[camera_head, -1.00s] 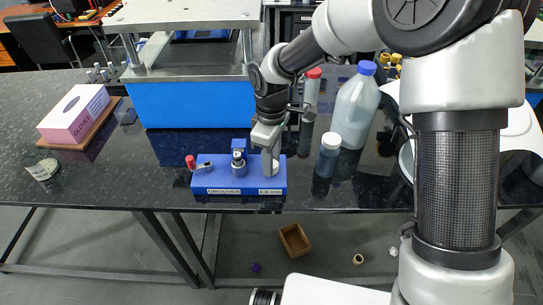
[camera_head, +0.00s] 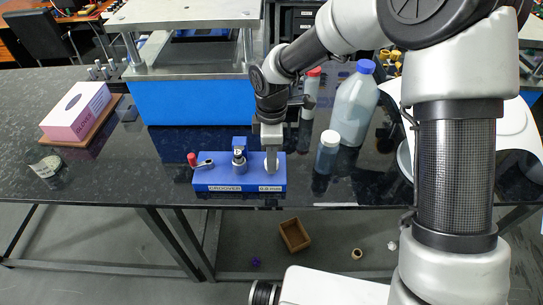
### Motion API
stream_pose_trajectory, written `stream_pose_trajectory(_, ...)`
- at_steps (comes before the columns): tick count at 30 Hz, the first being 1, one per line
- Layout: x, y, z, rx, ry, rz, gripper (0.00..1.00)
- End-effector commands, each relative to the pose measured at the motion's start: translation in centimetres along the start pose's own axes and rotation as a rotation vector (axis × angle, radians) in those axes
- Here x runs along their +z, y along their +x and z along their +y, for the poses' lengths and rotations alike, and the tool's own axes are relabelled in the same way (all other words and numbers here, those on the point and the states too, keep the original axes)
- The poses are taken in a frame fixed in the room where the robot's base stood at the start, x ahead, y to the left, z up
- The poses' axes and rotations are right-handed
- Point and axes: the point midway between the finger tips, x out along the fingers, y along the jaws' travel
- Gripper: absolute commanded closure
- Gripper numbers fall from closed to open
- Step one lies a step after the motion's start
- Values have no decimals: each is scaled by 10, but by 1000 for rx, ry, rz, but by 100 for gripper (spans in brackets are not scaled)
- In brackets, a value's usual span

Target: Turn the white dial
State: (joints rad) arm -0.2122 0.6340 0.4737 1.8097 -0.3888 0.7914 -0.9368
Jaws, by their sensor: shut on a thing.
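A blue device base (camera_head: 239,184) sits near the table's front edge. It has a red-knobbed crank (camera_head: 194,160) on the left and a small upright block with a metal cylinder (camera_head: 239,160) in the middle. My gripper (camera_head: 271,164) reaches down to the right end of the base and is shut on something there. A pale round dial (camera_head: 271,165) shows only in small part at the fingers, which hide most of it. I cannot tell how far the dial is turned.
A blue press-like block (camera_head: 190,103) with metal plates stands behind the device. A white bottle with a blue cap (camera_head: 353,108) and a smaller bottle (camera_head: 327,152) stand to the right. A pink glove box (camera_head: 76,110) lies at the left. Dark table is clear between.

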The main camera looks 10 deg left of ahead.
Motion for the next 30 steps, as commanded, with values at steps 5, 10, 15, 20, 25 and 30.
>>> stream_pose_trajectory(5,0,-1,1,2,-3,0,92)
stream_pose_trajectory(10,0,-1,0,2,-2,0,51)
stream_pose_trajectory(15,0,0,0,1,-1,0,51)
stream_pose_trajectory(20,0,-4,1,2,-1,-1,51)
stream_pose_trajectory(25,0,-29,2,6,-1,1,51)
stream_pose_trajectory(30,0,-70,2,7,0,0,51)
